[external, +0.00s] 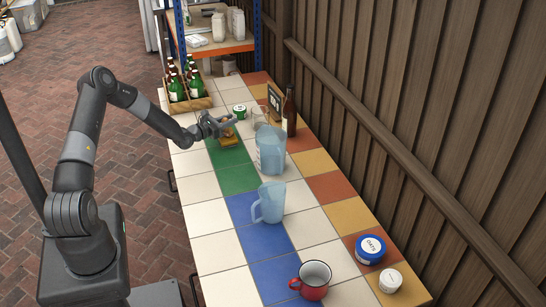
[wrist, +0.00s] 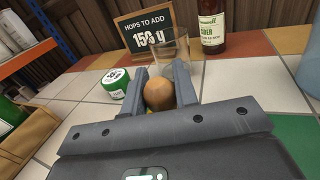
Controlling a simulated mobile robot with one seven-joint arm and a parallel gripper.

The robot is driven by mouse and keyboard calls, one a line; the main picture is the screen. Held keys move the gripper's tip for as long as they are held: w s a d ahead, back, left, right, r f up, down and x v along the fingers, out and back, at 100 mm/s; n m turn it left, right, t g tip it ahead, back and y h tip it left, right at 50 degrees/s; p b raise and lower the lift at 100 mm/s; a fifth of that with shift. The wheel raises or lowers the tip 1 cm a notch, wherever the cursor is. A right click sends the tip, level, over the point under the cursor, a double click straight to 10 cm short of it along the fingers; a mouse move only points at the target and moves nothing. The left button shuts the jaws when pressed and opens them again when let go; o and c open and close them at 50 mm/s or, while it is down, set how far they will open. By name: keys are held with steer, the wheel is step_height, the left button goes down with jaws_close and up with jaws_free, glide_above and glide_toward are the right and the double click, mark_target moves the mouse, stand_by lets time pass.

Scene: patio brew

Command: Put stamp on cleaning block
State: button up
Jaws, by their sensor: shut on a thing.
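My gripper (wrist: 160,90) is shut on the stamp, whose round wooden knob (wrist: 159,95) shows between the two fingers in the wrist view. The stamp's lower part is hidden there by the gripper body. In the external view my gripper (external: 224,122) is over the green tiles toward the far end of the table. A small brown and yellowish form (external: 228,138) shows right below it. I cannot tell how much of this form is stamp and how much is cleaning block, or whether they touch.
A green-and-white tin (external: 239,111), a clear glass (external: 259,117), a chalkboard sign (wrist: 158,35) and a brown bottle (external: 290,112) stand beyond my gripper. A blue pitcher (external: 270,152) is close on the right. A bottle crate (external: 188,103) stands at the far left. Nearer left tiles are clear.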

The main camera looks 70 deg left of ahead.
steer(key=shift+f, duration=0.15)
steer(key=o, duration=1)
steer(key=shift+c, duration=0.2)
steer(key=shift+r, duration=0.2)
steer(key=v, duration=1.2)
steer(key=shift+d, duration=0.1)
